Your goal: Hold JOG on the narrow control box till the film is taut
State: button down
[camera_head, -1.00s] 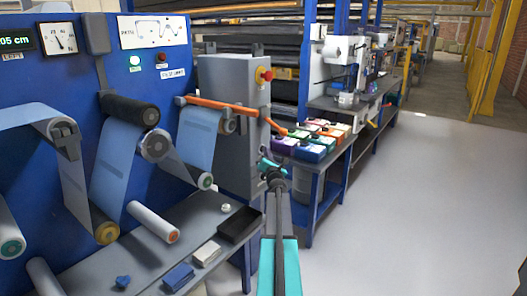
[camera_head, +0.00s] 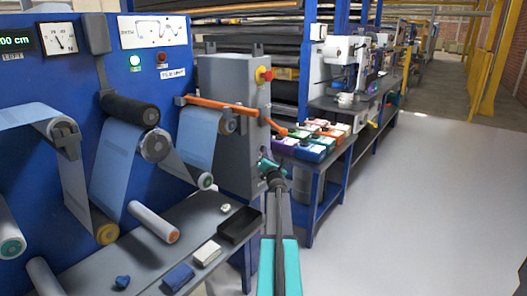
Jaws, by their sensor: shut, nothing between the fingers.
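A tall, narrow grey box (camera_head: 222,82) stands at the right end of the blue machine, with a red knob on a yellow base (camera_head: 264,74) on its right side. I cannot make out a JOG label or button on it. My gripper (camera_head: 265,163), teal at its tip, is shut and empty. It appears low in front of the box's right side; I cannot tell whether it touches.
A cut-off display (camera_head: 16,41) reads "00 cm" beside a dial (camera_head: 60,36). A green lamp (camera_head: 135,60) is lit. An orange-handled lever (camera_head: 240,108) crosses the box. A grey shelf (camera_head: 130,265) holds small items. Coloured boxes (camera_head: 312,140) stand right; floor beyond is clear.

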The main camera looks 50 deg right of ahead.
jog(key=shift+s, duration=0.9)
jog(key=s+p, duration=0.1)
jog(key=s, duration=0.4)
dwell(0.5)
dwell(0.6)
